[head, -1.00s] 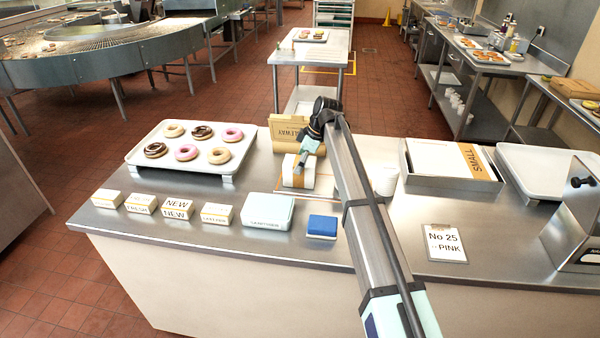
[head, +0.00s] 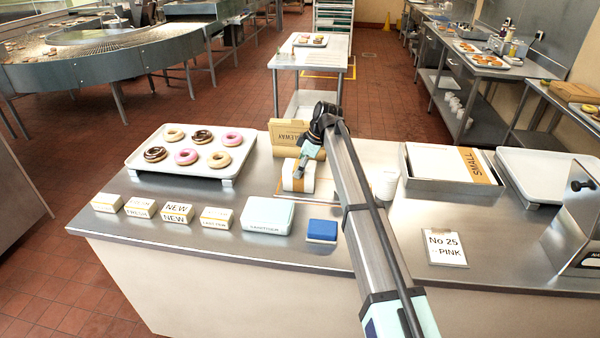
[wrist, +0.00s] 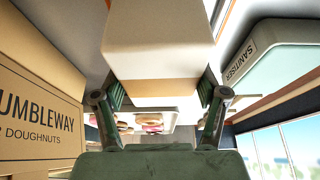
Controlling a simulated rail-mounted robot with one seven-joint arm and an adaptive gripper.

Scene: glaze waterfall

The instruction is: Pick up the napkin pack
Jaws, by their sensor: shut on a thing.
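The napkin pack (head: 298,176) is a white block with a tan band, in the middle of the steel counter in the head view. My gripper (head: 308,155) is at the top of the pack. In the wrist view my gripper (wrist: 160,105) has a finger on each side of the pack (wrist: 160,40), shut on it. The pack fills the upper middle of that view. In the head view the fingertips are small and partly hidden, and I cannot tell whether the pack's base touches the counter.
A brown doughnut box (head: 288,133) stands just behind the pack. A white cup (head: 385,184) is to the right. A doughnut tray (head: 137,158) is at left. A sanitiser box (head: 267,215), a blue block (head: 322,230) and several small labelled boxes line the front edge.

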